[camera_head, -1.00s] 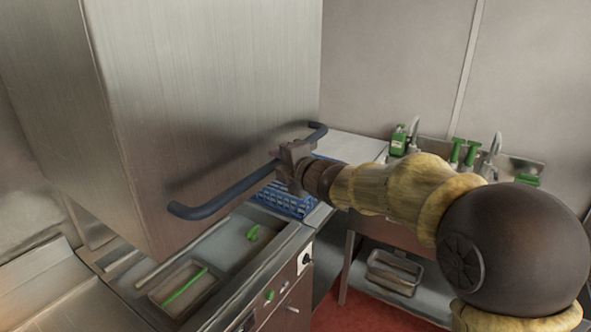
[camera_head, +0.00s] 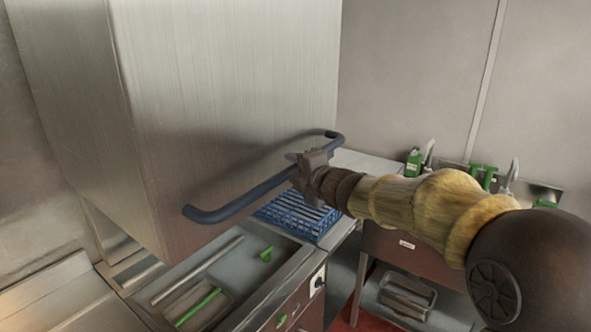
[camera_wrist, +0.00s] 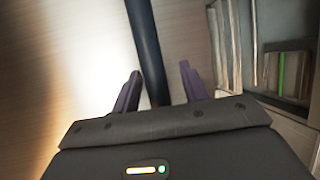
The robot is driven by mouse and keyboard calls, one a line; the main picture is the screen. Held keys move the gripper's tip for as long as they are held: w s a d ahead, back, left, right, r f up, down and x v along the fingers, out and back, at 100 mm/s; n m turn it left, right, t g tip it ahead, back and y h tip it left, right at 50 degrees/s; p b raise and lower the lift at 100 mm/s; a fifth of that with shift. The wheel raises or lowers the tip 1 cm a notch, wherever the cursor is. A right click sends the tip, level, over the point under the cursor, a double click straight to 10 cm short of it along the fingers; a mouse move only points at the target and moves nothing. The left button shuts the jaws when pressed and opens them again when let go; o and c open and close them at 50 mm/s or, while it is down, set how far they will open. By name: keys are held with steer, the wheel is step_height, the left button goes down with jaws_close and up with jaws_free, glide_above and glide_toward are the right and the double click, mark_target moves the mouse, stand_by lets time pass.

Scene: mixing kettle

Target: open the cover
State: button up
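The cover (camera_head: 230,100) is a large brushed-metal box-like hood filling the left and middle of the head view. A dark blue bar handle (camera_head: 240,200) runs along its lower front. My gripper (camera_head: 312,172) is at the handle, toward its right end, and hides part of the bar. In the wrist view the handle (camera_wrist: 146,45) passes between the two purple fingers of my gripper (camera_wrist: 158,88), with a gap visible on each side. The fingers are apart, around the bar rather than clamped on it. The cover stands above the counter with its underside hidden.
Below the cover is a metal counter with a tray (camera_head: 205,300), a green utensil (camera_head: 265,254) and a blue wire basket (camera_head: 300,215). Red floor shows at the bottom.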

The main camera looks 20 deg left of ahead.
steer(key=b+v, duration=0.2)
steer(key=v, duration=1.5)
steer(key=shift+s+d, duration=0.15)
steer(key=shift+s, duration=0.05)
steer(key=shift+r, duration=0.1)
steer(key=w+d+f+m+t+h, duration=0.1)
steer(key=w+d+f+m+h, duration=0.1)
steer(key=d+f+m+h, duration=0.5)
steer(key=w+d+f+m+h, duration=0.2)
steer(key=d+f+m+h, duration=0.1)
steer(key=d+f+m, duration=0.7)
steer(key=s+d+f+m+g+h, duration=0.1)
steer(key=s+d+f+m+g, duration=0.3)
steer(key=s+d+f+m, duration=0.1)
steer(key=s+d+f+m+g+h, duration=0.2)
steer(key=s+d+f+m+g, duration=0.1)
steer(key=s+d+f+m, duration=0.2)
steer(key=s+f+m, duration=0.2)
steer(key=s+f, duration=0.2)
steer(key=s, duration=0.2)
steer(key=shift+m+g, duration=0.3)
steer(key=shift+g, duration=0.1)
